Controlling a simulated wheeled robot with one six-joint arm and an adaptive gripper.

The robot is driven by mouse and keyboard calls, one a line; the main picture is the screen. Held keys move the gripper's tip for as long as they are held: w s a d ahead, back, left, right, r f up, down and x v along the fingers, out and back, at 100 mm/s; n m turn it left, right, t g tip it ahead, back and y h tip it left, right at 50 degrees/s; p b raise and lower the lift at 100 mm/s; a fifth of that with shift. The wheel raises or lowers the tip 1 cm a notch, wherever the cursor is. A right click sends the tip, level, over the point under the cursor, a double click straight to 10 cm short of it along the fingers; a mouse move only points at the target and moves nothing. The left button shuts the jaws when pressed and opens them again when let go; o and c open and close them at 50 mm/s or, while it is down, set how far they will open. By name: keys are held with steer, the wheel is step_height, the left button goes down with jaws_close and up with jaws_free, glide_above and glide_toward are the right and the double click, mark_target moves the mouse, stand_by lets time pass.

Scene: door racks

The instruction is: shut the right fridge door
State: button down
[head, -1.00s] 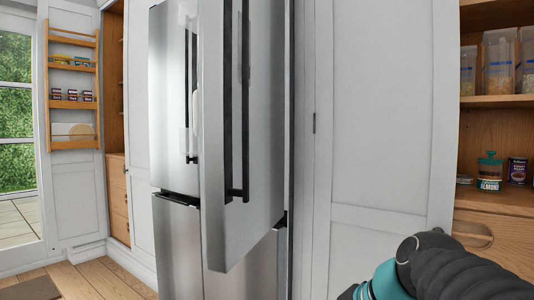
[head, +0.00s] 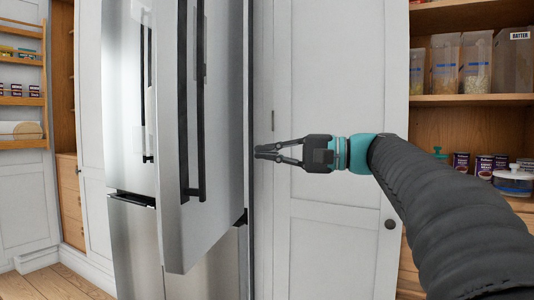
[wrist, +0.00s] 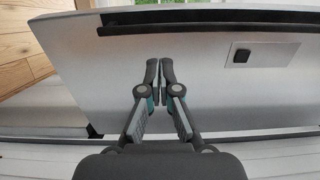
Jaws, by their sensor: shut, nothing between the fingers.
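The right fridge door (head: 222,110) is a tall steel panel that stands ajar, swung out toward me, in the head view. Its long black handle (head: 200,130) runs vertically on its front. The left fridge door (head: 125,100) stands beyond it with a dark handle. My gripper (head: 258,152) is shut and empty, level with the door's middle and just right of its hinge side, pointing left. In the wrist view my gripper (wrist: 165,75) is in front of the door's steel face (wrist: 215,90); I cannot tell whether it touches.
White cupboard doors (head: 335,80) stand right of the fridge, behind my arm. An open pantry shelf (head: 455,100) with containers and tins is at the far right. A door rack (head: 22,100) hangs at the far left. Wooden floor (head: 80,285) lies clear at lower left.

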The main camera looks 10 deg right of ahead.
steer(key=x, duration=1.1)
steer(key=shift+p, duration=0.4)
